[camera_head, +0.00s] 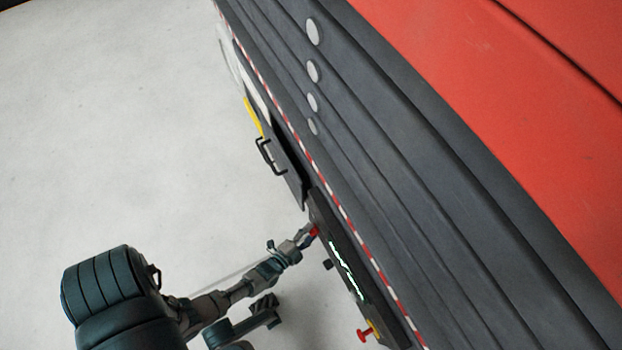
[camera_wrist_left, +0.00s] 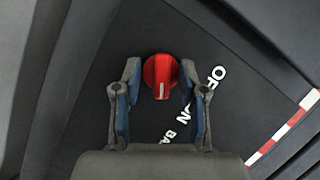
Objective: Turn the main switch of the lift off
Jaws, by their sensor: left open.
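The main switch is a red rotary knob with a white line on its grip. It shows in the left wrist view (camera_wrist_left: 160,77) on a dark panel, with white lettering including "OFF" and "ON" to its right. In the head view the knob (camera_head: 315,231) is a small red spot at the panel's edge. My left gripper (camera_wrist_left: 160,88) is open, with one finger on each side of the knob. I cannot tell whether the fingers touch it. In the head view the left gripper (camera_head: 303,237) reaches the panel from the left. My right gripper is not in view.
The lift's dark ribbed side (camera_head: 400,160) with a red-and-white stripe runs diagonally. A red push-button (camera_head: 364,335) sits lower on the panel (camera_head: 343,262). A black handle (camera_head: 268,156) juts out higher up. The pale floor (camera_head: 120,130) at left is clear.

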